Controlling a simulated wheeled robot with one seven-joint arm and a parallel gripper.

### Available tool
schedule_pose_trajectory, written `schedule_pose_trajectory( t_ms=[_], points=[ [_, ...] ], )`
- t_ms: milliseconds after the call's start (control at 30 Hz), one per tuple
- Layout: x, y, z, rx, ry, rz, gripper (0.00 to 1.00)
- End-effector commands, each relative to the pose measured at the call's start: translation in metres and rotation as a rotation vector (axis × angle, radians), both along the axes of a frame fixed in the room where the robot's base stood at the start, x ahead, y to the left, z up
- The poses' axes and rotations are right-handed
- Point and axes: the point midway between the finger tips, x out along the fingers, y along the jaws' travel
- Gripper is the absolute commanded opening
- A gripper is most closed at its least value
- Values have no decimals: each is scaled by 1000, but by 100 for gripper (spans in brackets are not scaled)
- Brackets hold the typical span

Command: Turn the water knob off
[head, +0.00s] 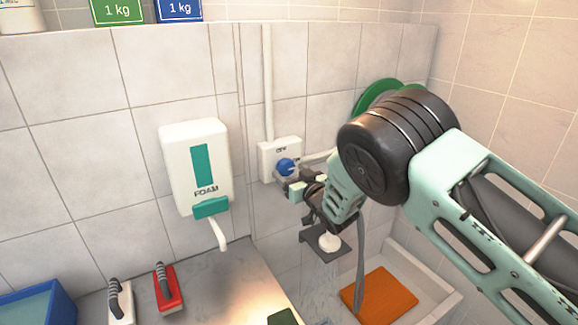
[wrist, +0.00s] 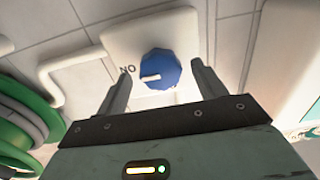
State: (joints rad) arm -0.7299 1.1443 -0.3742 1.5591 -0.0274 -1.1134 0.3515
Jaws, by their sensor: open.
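The blue water knob (head: 285,166) sits on a white wall plate (head: 266,162) marked OFF above it and ON at its right. The wrist view shows the knob (wrist: 160,69) close up, its white mark pointing left toward the ON lettering, which appears upside down. My gripper (head: 289,180) is in front of the plate in the head view. In the wrist view its two fingers (wrist: 161,82) are apart, one on either side of the knob, with gaps visible. I cannot tell how deep the fingertips reach. Faint water streaks (head: 318,287) show below my wrist.
A white foam dispenser (head: 197,168) hangs left of the plate. A pipe (head: 267,85) runs up from it. A green hose reel (head: 377,92) is behind my arm. Below are a basin (head: 440,283) with an orange mat (head: 379,297) and a counter with two brushes.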

Motion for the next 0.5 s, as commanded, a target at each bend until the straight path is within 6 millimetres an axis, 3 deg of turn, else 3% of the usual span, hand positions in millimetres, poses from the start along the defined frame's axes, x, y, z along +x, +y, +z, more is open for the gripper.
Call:
schedule_pose_trajectory(
  t_ms=[200,500],
  points=[
    [13,8,1,1,-1,-1,70],
    [15,9,0,0,0,-1,70]
  ],
)
